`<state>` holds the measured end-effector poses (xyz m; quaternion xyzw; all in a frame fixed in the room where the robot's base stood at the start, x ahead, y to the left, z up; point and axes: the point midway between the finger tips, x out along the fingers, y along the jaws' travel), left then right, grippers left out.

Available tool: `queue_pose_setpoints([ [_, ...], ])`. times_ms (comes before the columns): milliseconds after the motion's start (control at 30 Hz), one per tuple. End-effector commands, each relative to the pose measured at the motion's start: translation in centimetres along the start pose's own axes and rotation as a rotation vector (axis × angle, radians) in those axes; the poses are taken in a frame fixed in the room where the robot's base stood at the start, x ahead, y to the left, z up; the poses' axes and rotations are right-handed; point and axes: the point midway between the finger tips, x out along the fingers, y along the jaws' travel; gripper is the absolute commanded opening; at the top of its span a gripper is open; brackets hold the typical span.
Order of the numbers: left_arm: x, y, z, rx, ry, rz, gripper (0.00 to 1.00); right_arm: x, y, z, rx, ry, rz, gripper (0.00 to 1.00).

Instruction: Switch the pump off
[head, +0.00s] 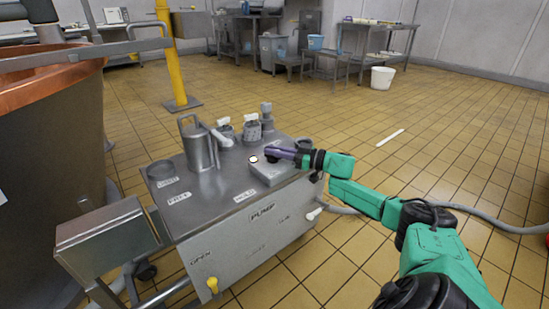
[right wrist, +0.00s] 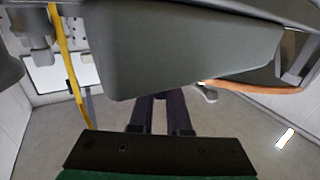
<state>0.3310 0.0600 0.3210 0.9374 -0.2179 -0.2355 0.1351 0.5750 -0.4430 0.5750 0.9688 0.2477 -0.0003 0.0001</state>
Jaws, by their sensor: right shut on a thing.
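The pump (head: 262,212) is a grey metal cart, lettered PUMP on its front panel. A small grey switch box (head: 278,176) sits on its top near the right end, with a pale round spot (head: 254,158) beside the fingertips. My right gripper (head: 271,153) reaches in from the right, low over this box, with purple-grey fingers. It is shut on a part there that the fingers largely hide. In the right wrist view, its two dark fingers (right wrist: 161,112) run under a large grey block (right wrist: 185,50) that hides their tips. My left gripper does not show.
A jug (head: 199,148) and several knobs stand on the cart top, left of my gripper. A yellow knob (head: 213,284) is on its front. A copper vat (head: 50,130) and yellow post (head: 172,60) stand left. A hose (head: 480,218) crosses the floor. Tiled floor is open to the right.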

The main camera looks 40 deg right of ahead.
Motion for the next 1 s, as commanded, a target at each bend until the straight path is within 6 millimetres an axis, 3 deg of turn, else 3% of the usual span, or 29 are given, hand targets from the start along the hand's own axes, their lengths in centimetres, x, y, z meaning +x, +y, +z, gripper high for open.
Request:
queue_pose_setpoints([
  [533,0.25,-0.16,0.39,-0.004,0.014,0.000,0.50,0.07,-0.02,-0.17,-0.001,0.002,-0.017,0.00],
  [600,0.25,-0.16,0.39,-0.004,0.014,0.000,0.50,0.07,-0.03,-0.18,-0.001,0.003,-0.018,0.34],
  [633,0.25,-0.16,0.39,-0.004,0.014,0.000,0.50,0.07,-0.03,-0.17,-0.001,0.003,-0.018,0.45],
  [1000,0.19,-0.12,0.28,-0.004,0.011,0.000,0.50,-0.23,-0.01,-0.06,0.001,-0.001,-0.017,0.45],
])
